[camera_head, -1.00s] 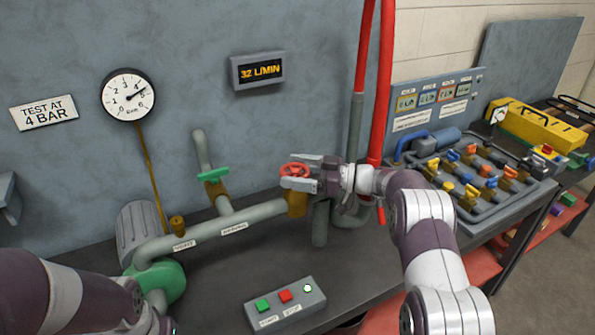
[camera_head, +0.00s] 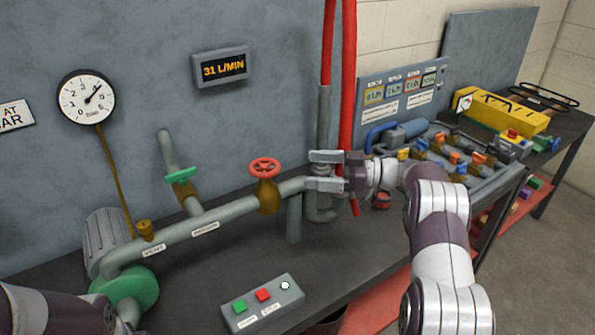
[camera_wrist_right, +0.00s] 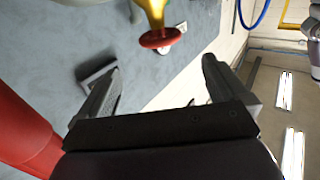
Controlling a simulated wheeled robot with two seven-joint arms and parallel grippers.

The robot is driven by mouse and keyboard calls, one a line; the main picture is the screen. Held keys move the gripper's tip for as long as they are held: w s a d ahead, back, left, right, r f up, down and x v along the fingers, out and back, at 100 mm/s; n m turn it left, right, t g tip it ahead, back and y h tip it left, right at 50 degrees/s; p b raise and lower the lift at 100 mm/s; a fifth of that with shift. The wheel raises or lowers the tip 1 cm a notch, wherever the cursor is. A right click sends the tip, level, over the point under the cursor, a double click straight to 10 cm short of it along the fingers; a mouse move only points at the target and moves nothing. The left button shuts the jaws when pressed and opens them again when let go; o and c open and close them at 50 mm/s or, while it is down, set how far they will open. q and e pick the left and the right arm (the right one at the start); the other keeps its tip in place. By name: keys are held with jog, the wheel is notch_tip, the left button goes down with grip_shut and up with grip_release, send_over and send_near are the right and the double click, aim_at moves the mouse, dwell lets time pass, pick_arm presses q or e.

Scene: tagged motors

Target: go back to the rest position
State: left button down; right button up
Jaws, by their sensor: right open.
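My right gripper (camera_head: 328,172) is open and empty in the head view, to the right of the red valve wheel (camera_head: 265,167) and apart from it. The wheel sits on a brass valve body on the grey pipe (camera_head: 215,226). The right wrist view shows the open jaws (camera_wrist_right: 160,92) with the red wheel (camera_wrist_right: 160,38) beyond them and nothing between the fingers. My left arm enters at the lower left of the head view; its gripper is not visible.
A gauge (camera_head: 87,98) and a display reading 31 L/MIN (camera_head: 221,67) hang on the wall. A green-handled valve (camera_head: 181,175) stands on the pipe. A button box (camera_head: 263,303) lies in front. Red vertical pipes (camera_head: 347,80) rise close behind my right gripper.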

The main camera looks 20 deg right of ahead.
jog(key=shift+d, duration=0.15)
jog(key=w+a+r+m+t+h, duration=0.2)
jog(key=w+r+m+t+h, duration=0.25)
jog(key=w+t, duration=0.2)
jog(key=s+a+f+m+g+h, duration=0.1)
jog(key=s+f+m+g+h, duration=0.2)
jog(key=s, duration=0.9)
jog(key=s+a+f+m+g+h+p, duration=0.1)
jog(key=s+f+m+g+h, duration=0.2)
jog(key=s+f, duration=0.4)
jog(key=s+a+f+m+g+h, duration=0.1)
jog(key=s+f+m+g+h, duration=0.2)
jog(key=s, duration=1.5)
notch_tip(320, 180, down, 2)
jog(key=g+h, duration=0.2)
jog(key=h, duration=0.1)
jog(key=shift+s+f+p, duration=0.15)
jog(key=shift+p, duration=0.25)
jog(key=shift+g, duration=0.25)
dwell(2.4)
